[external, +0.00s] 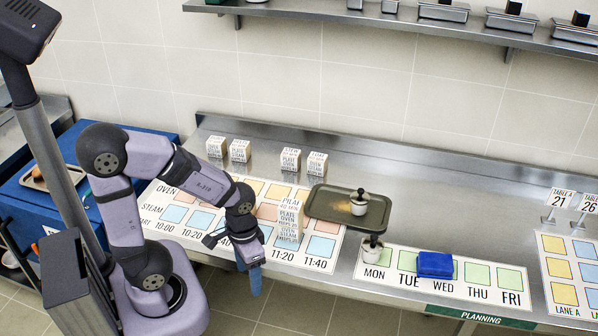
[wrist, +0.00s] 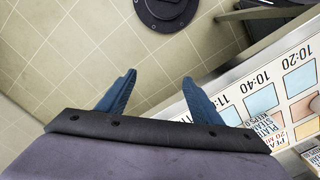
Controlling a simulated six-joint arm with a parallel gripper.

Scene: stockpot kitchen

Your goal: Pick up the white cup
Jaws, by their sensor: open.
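A white cup (external: 359,206) with a dark top stands on a brown tray (external: 320,204) at the middle of the counter in the external view. A second white cup (external: 371,254) with a dark top stands just in front of the tray, by the MON square. I cannot tell which one the task means. My gripper (external: 252,276) is left of both cups, at the counter's front edge, pointing down. In the wrist view my gripper (wrist: 158,77) is open and empty, its blue fingers apart over the floor. No cup shows in the wrist view.
Printed white blocks (external: 290,220) stand on the oven chart; several more line the back. A blue block (external: 434,264) lies on the planning strip (external: 480,277). Small table signs (external: 560,198) stand at the right. The counter right of the tray (external: 450,215) is clear.

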